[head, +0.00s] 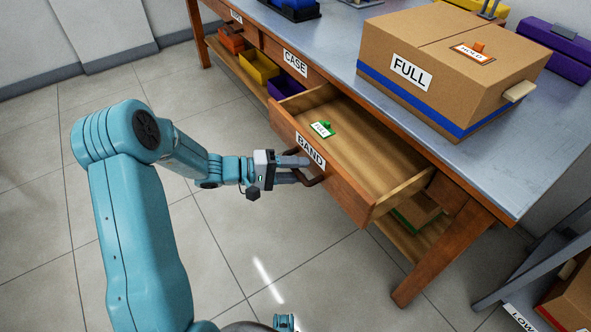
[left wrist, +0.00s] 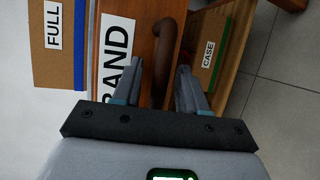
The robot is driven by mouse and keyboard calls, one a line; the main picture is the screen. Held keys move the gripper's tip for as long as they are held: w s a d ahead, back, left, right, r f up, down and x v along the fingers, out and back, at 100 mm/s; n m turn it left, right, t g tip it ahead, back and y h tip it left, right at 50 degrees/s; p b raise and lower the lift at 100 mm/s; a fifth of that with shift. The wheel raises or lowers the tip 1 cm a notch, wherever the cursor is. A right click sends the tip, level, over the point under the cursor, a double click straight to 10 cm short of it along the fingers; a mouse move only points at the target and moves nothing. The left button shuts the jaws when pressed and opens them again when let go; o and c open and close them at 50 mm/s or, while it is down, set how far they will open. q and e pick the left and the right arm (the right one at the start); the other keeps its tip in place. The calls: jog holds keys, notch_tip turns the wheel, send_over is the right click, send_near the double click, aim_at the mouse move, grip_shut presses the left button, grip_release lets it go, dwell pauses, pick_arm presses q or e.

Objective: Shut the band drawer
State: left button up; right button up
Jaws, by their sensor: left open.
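The band drawer (head: 330,195) stands pulled out from the workbench, with a white BAND label on its front. A green-edged FULL tag (head: 322,129) lies inside it. My left gripper (head: 304,170) is open at the drawer's front, by the dark handle (head: 314,181). In the left wrist view, the brown handle (left wrist: 164,58) lies between the two open fingers (left wrist: 160,82). I cannot tell whether the fingers touch it. The BAND label (left wrist: 115,55) shows to the left of the handle there. My right gripper is not in view.
A cardboard box (head: 440,65) labelled FULL stands on the bench top (head: 345,50) above the drawer. Yellow (head: 258,66) and purple bins sit on the lower shelf. A box with a CASE label (left wrist: 208,52) shows below the drawer. The floor in front is clear.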

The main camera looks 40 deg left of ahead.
pick_arm(q)
grip_shut()
jog(key=shift+w+d, duration=0.1)
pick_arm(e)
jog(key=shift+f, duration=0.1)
